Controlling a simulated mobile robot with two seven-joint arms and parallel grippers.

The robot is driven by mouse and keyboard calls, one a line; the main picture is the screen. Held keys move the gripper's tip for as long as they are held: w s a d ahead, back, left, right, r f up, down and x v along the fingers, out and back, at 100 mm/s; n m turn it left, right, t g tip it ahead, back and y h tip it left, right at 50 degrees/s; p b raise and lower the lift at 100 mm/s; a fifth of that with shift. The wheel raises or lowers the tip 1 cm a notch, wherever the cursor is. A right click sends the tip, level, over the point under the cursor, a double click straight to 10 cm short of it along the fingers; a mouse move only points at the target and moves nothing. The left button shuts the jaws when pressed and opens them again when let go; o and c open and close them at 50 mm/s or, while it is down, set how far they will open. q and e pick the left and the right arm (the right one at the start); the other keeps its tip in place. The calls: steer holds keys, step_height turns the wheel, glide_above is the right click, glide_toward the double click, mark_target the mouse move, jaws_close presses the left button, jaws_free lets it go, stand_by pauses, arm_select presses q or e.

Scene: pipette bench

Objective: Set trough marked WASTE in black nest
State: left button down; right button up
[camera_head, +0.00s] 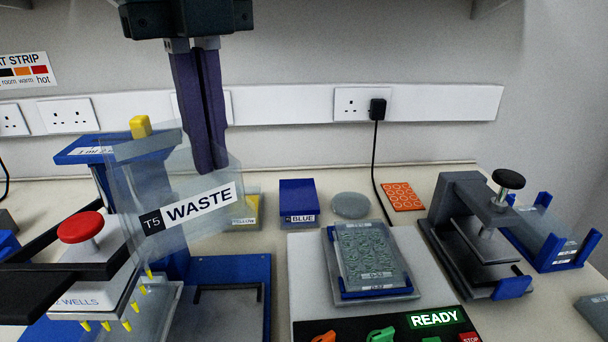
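A clear trough with a label reading T5 WASTE (140,178) hangs tilted in the air at the left of the head view. My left gripper (208,168) comes down from the top; its two dark purple fingers are close together on the trough's wall. The trough hangs in front of a blue stand and above a blue base. A black, angled frame (262,300) lies on that blue base (230,268), below and right of the trough; I cannot tell whether it is the black nest. My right gripper is not in view.
A red-knobbed head (80,228) with yellow tips stands at left. A blue box (298,200), a plate in a blue-cornered holder (368,250) and an orange mat (402,196) are in the middle. A black-knobbed press (470,220) and a blue rack (580,262) are at right.

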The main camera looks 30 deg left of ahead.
arm_select(q)
steer(key=f+m+b, duration=0.2)
steer(key=f+b, duration=0.1)
steer(key=f, duration=0.5)
steer(key=w+f+m+b, duration=0.1)
steer(key=f+b, duration=0.3)
steer(key=f, duration=0.4)
steer(key=f+m+b, duration=0.3)
steer(key=f, duration=0.6)
steer(key=shift+w+a+m, duration=0.25)
steer(key=shift+a+m, duration=0.05)
steer(key=shift+m, duration=0.1)
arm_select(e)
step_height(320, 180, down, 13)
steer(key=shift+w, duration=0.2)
arm_select(q)
steer(key=shift+f, duration=0.1)
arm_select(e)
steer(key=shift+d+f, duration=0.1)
arm_select(q)
steer(key=shift+f, duration=0.15)
steer(key=c, duration=1.1)
jaws_free()
